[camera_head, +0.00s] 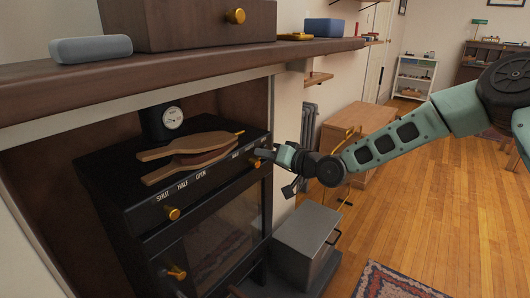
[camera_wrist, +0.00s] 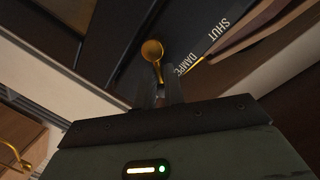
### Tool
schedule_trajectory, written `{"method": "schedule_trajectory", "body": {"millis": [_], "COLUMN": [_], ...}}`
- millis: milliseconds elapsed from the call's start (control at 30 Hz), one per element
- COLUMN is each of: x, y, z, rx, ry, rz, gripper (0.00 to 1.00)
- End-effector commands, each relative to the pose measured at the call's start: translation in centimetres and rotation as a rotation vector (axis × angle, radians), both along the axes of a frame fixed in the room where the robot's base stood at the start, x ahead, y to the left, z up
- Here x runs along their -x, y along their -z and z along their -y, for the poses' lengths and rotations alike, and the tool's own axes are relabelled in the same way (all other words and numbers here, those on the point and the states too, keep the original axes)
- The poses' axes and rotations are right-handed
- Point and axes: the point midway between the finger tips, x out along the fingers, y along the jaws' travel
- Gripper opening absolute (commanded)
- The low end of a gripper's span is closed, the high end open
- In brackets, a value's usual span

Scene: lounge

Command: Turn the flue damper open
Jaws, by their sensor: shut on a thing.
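The black stove (camera_head: 115,185) stands in the recess under the mantel. Its brass damper handle (camera_head: 257,163) is at the right end of the front top strip, beside partly hidden white lettering. In the wrist view the handle (camera_wrist: 152,50) has a round brass end and a short stem, with "SHUT" and a partly covered "DAMPE…" printed nearby. My gripper (camera_head: 266,154) reaches in from the right and is shut on the handle; its fingers (camera_wrist: 166,92) hide the stem's lower part. Another brass knob (camera_head: 172,213) sits at the left under "SHUT HALF OPEN".
Wooden bellows (camera_head: 190,155) lie on the stove top, by a round flue gauge (camera_head: 172,117). A brass door knob (camera_head: 177,272) sticks out below. A grey metal box (camera_head: 305,238) stands right of the stove, with a wooden cabinet (camera_head: 350,135) behind. Floor (camera_head: 430,220) to the right is mostly clear.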

Motion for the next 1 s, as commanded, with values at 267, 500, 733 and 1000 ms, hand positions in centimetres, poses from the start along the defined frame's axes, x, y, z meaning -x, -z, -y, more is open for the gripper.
{"method": "schedule_trajectory", "body": {"millis": [267, 500, 733, 1000], "x": [-0.3, -0.4, -0.2, 0.8], "y": [-0.5, -0.5, -0.2, -0.4], "z": [0.1, 0.1, 0.1, 1.4], "rx": [-0.014, -0.013, -0.01, -0.007], "ry": [0.007, 0.007, 0.005, 0.004], "rz": [0.0, 0.0, -0.004, -0.006], "gripper": [0.0, 0.24, 0.33, 0.33]}}
